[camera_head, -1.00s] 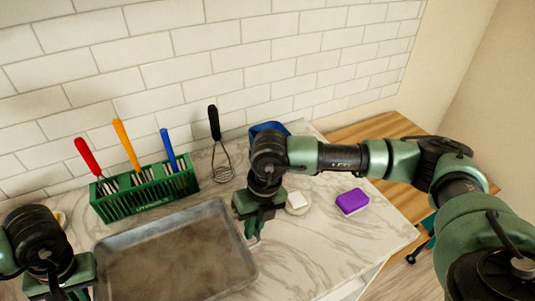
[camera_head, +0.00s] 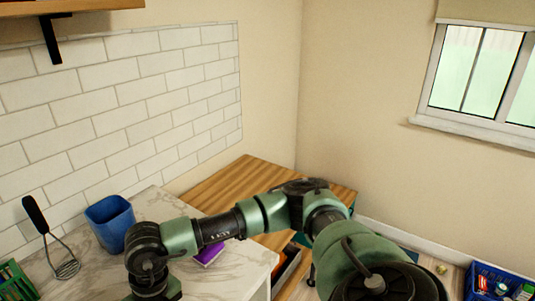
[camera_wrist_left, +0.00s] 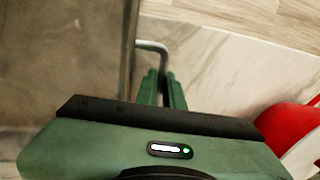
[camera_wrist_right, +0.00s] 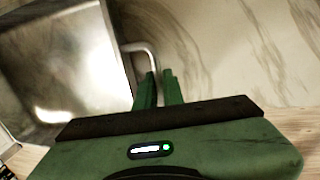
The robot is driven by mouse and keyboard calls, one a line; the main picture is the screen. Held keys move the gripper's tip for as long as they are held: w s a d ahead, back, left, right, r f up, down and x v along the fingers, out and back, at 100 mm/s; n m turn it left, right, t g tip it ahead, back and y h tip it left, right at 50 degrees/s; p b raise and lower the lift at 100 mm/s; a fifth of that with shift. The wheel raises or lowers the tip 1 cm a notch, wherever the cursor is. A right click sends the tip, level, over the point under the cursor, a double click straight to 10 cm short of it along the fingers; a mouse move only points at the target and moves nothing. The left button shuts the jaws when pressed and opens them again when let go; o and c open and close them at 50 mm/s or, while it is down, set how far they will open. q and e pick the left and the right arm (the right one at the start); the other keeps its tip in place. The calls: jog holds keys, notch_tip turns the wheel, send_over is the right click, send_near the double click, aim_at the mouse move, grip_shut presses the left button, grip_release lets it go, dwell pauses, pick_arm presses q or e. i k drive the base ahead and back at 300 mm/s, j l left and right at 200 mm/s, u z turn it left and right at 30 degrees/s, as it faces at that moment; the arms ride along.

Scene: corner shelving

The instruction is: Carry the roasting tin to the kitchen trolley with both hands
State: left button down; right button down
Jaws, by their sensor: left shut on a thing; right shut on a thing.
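The grey metal roasting tin shows in the left wrist view (camera_wrist_left: 75,60) and the right wrist view (camera_wrist_right: 70,65); it is outside the head view. My left gripper (camera_wrist_left: 161,88) is shut on the wire handle at one end of the tin. My right gripper (camera_wrist_right: 158,88) is shut on the handle at the other end. In the head view my right arm reaches down to the bottom edge, its fingertips cut off; my left arm is not in that view. A wooden top (camera_head: 225,185) beyond the marble counter seems to be the kitchen trolley.
A blue crate (camera_head: 497,283) sits on the floor at right. A shelf (camera_head: 60,7) hangs upper left.

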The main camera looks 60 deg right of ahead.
aim_at(254, 193)
jog(key=k+l, duration=0.1)
jog(key=l, duration=0.25)
jog(key=k+l, duration=0.15)
jog(key=l, duration=0.25)
jog(key=k+l, duration=0.1)
jog(key=l, duration=1.75)
jog(key=i+l, duration=0.15)
jog(key=l, duration=0.15)
jog(key=i+l, duration=0.15)
jog(key=l, duration=0.2)
jog(key=i+l, duration=0.15)
jog(key=l, duration=0.15)
jog(key=i+l, duration=0.15)
jog(key=l, duration=0.2)
jog(key=i+l, duration=0.4)
jog(key=i, duration=0.15)
